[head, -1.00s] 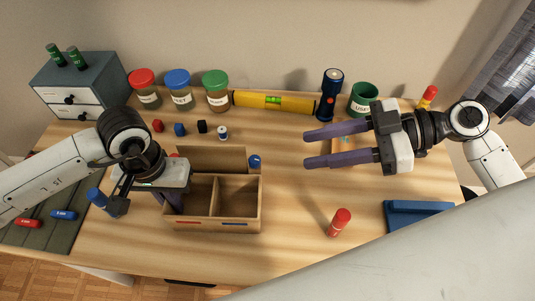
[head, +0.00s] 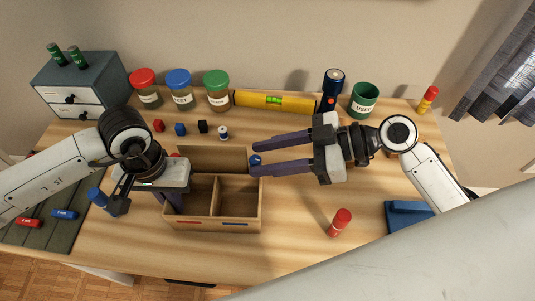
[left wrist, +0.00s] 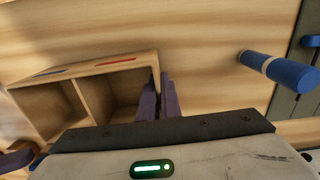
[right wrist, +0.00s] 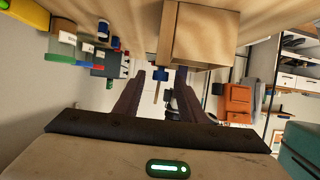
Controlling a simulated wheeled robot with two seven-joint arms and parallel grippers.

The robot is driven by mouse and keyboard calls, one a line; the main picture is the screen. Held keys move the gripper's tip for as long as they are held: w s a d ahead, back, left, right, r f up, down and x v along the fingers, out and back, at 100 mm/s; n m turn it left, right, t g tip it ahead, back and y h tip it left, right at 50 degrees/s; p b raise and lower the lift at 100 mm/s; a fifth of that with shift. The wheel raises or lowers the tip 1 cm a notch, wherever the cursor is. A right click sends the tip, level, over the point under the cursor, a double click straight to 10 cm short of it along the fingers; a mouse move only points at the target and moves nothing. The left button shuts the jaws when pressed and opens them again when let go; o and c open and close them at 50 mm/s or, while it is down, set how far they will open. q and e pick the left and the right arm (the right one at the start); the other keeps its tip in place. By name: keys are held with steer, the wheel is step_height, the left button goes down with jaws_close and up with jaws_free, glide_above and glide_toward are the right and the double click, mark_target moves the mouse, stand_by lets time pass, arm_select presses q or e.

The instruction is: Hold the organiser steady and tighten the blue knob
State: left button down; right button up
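The wooden organiser (head: 212,222) stands mid-desk, with two open compartments and a raised back panel. It also shows in the left wrist view (left wrist: 105,66) and the right wrist view (right wrist: 203,35). My left gripper (left wrist: 161,98) is closed on its left side wall, one finger on each side; in the head view its fingers are partly hidden. The blue knob (head: 255,160) is at the organiser's back right corner. My right gripper (head: 252,165) is open, its fingertips around the knob. In the right wrist view the knob (right wrist: 162,75) sits between the fingers, with gaps visible.
A red marker (head: 340,222) stands upright right of the organiser. Behind are small cubes (head: 180,129), lidded jars (head: 216,92), a yellow level (head: 273,101), a flashlight (head: 332,90) and a green cup (head: 364,99). A blue marker (head: 97,198) is near my left gripper.

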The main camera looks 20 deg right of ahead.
jaws_close()
steer(key=shift+s+a+f+m+t+h, duration=0.15)
steer(key=shift+s+m+t+h, duration=0.15)
steer(key=shift+m+t, duration=0.35)
steer(key=shift+s+a+m+t+h, duration=0.15)
steer(key=shift+m+t+h, duration=0.95)
steer(key=shift+m+t, duration=0.4)
steer(key=shift+o, duration=0.7)
jaws_free()
